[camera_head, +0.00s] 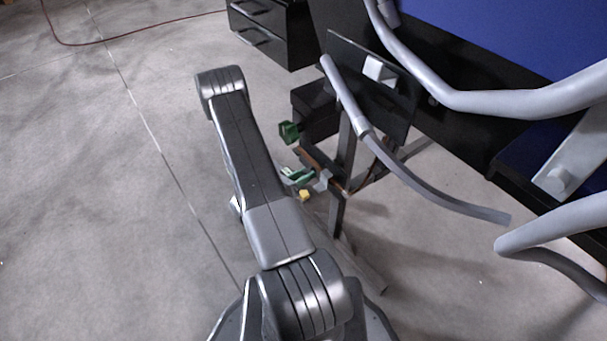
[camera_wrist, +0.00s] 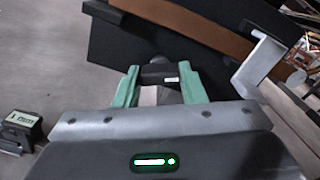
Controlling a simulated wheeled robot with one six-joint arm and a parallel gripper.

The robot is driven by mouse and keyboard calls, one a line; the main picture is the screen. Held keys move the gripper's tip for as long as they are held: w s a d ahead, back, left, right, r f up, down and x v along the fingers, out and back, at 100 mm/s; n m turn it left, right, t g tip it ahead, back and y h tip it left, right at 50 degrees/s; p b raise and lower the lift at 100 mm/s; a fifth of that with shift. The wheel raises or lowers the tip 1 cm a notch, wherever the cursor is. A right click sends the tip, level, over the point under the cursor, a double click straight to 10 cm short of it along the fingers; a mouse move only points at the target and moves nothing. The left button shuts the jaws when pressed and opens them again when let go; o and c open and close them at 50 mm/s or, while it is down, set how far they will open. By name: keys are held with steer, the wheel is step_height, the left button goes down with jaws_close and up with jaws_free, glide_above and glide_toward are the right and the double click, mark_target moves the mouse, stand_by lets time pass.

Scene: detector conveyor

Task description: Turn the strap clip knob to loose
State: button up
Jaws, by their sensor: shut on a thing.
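In the wrist view, the two green fingers of my gripper (camera_wrist: 159,88) stand on either side of a dark knob (camera_wrist: 157,73) with a small white mark on it. My gripper is shut on this knob. The knob sits in front of a dark panel (camera_wrist: 115,45). A brown strap (camera_wrist: 190,24) runs across the panel above it. In the head view, the green fingertips of my gripper (camera_head: 298,175) are beside the brown strap (camera_head: 318,160), partly behind my arm. The knob cannot be made out there.
A white bracket (camera_wrist: 259,66) stands close to the right finger in the wrist view. A green and black block (camera_wrist: 20,128) marked "1 mm" is at left. In the head view, grey tube rails (camera_head: 345,95) and a black plate (camera_head: 385,95) stand right of the arm.

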steer(key=n+p, duration=0.2)
steer(key=n, duration=1)
steer(key=shift+n+p, duration=0.3)
steer(key=shift+p, duration=0.05)
stand_by(0.4)
steer(key=o, duration=1)
steer(key=shift+a, duration=0.15)
steer(key=p+v, duration=0.2)
steer(key=v, duration=1.1)
steer(key=shift+s+a, duration=0.25)
steer(key=b+x, duration=0.2)
steer(key=x, duration=1.2)
